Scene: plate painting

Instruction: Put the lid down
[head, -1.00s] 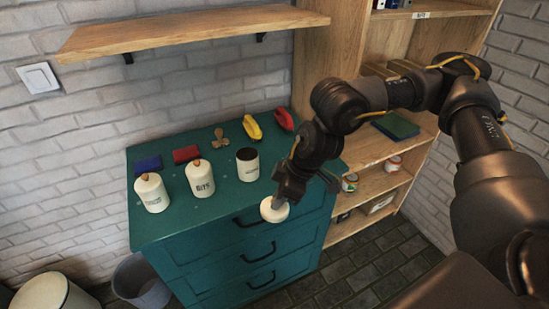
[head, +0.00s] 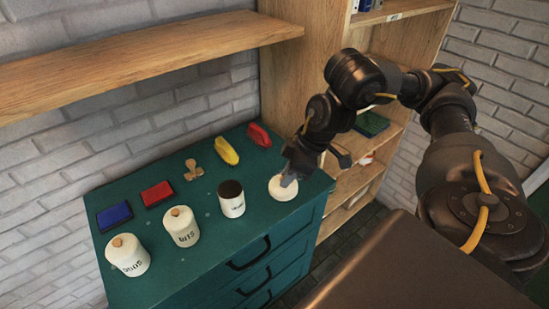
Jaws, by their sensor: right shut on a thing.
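The round cream lid (head: 283,188) is at the right end of the green cabinet top (head: 215,225), right of the open canister. My right gripper (head: 288,178) is shut on the lid's knob from above, and the gripper hides the knob. The lid looks to be at the level of the top; I cannot tell whether it touches. The open canister (head: 232,203) is white with a dark inside and stands upright without a lid. My left gripper is not in view.
Two lidded canisters, one in the middle (head: 181,228) and one at the left (head: 127,257), stand near the front edge. Behind are a blue block (head: 115,215), a red block (head: 157,193), a wooden stamp (head: 193,169), a yellow item (head: 227,151) and a red item (head: 259,135).

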